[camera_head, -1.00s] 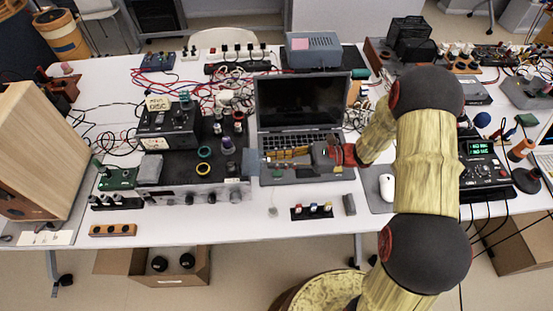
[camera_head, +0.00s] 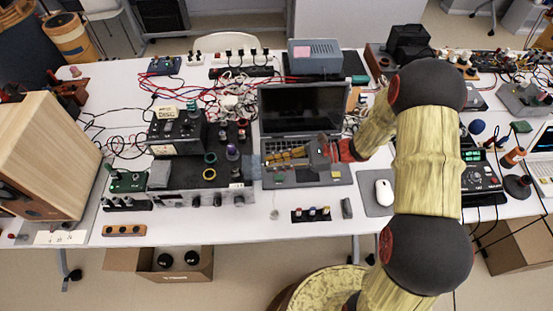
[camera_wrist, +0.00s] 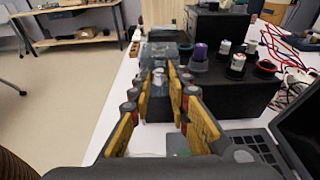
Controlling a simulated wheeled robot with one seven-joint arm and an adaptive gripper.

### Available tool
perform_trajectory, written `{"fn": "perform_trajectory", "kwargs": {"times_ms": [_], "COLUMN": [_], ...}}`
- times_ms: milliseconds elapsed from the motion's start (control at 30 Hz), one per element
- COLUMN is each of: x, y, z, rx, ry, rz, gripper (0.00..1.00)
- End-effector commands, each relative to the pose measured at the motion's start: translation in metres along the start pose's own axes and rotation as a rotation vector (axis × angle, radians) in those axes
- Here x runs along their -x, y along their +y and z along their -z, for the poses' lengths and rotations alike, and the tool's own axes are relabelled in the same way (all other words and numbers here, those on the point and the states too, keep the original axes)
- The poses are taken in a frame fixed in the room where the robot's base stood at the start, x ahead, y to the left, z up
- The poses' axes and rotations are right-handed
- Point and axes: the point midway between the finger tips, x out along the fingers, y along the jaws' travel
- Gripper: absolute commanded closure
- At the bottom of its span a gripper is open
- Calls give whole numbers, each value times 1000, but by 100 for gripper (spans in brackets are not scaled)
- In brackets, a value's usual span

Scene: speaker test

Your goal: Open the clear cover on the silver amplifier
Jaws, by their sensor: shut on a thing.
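The silver amplifier (camera_head: 205,199) is a low dark-topped box with a silver front and knobs, at the front left of the table in the head view. A clear bluish cover (camera_head: 249,167) is at its right end; it also shows beyond my fingertips in the wrist view (camera_wrist: 162,50). My gripper (camera_head: 268,159) reaches in from the right, low over the laptop, its yellow fingers pointing at the cover. In the wrist view my fingertips (camera_wrist: 161,72) are close together at the cover's near side, shut on it. The exact contact is hidden, and I cannot tell how far the cover is tilted.
An open laptop (camera_head: 305,110) lies under my gripper. Colored rolls and a black meter box (camera_head: 178,130) are on and behind the amplifier. A small knob strip (camera_head: 311,215) and a mouse (camera_head: 384,192) lie right of it. The table's front edge has free room.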

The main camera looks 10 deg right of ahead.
Motion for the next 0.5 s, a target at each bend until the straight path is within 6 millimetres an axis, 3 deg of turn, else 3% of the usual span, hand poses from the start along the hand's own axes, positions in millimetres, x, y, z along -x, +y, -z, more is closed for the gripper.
{"fn": "perform_trajectory", "kwargs": {"times_ms": [367, 400, 500], "x": [0, 0, 0], "y": [-1, -1, -1], "z": [-1, -1, -1], "rx": [1, 1, 1], "ry": [11, 11, 11], "rz": [1, 1, 1], "gripper": [100, 81, 75]}}
